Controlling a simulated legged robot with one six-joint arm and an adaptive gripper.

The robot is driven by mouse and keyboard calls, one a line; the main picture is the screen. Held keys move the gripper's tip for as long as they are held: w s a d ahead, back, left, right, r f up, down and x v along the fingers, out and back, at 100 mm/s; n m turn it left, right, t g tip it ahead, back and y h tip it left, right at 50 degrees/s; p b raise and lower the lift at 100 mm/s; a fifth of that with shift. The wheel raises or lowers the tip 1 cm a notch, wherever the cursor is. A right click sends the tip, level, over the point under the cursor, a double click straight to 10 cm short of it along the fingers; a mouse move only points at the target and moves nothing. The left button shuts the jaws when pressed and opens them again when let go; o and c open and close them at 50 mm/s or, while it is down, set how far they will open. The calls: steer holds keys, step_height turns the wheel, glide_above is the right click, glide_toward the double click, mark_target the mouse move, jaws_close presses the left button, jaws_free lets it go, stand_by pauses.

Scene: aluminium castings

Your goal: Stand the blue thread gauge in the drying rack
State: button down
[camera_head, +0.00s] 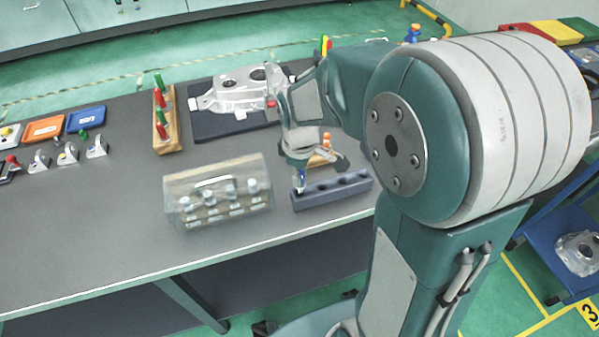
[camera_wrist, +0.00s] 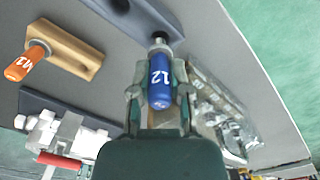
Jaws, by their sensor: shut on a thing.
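The blue thread gauge (camera_wrist: 160,82), marked 12, is between the fingers of my gripper (camera_wrist: 160,95), which is shut on it. It also shows small in the head view (camera_head: 302,175). The drying rack (camera_head: 345,190) is a dark blue-grey block with a row of round holes, near the table's front edge; in the wrist view its end (camera_wrist: 150,14) is at the top. The gauge's metal end is at the rack's left end hole. I cannot tell whether it is inside the hole or just above it. My gripper (camera_head: 301,168) is over that end.
A clear-lidded box (camera_head: 218,185) with several bottles stands left of the rack. A wooden block (camera_wrist: 75,52) with an orange gauge (camera_wrist: 25,62) stands behind the rack. A casting (camera_head: 235,92) lies on a dark plate farther back. The table's front left is clear.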

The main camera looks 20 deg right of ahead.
steer(key=shift+f, duration=1.45)
steer(key=c, duration=0.5)
jaws_free()
step_height(320, 180, up, 12)
steer(key=shift+f, duration=0.1)
steer(key=s+r+m+t, duration=0.2)
steer(key=s+m, duration=0.2)
steer(key=s, duration=0.3)
steer(key=s+r+m+t, duration=0.3)
steer(key=s+m, duration=0.2)
steer(key=s, duration=0.2)
steer(key=shift+r+t, duration=0.15)
steer(key=shift+t, duration=0.15)
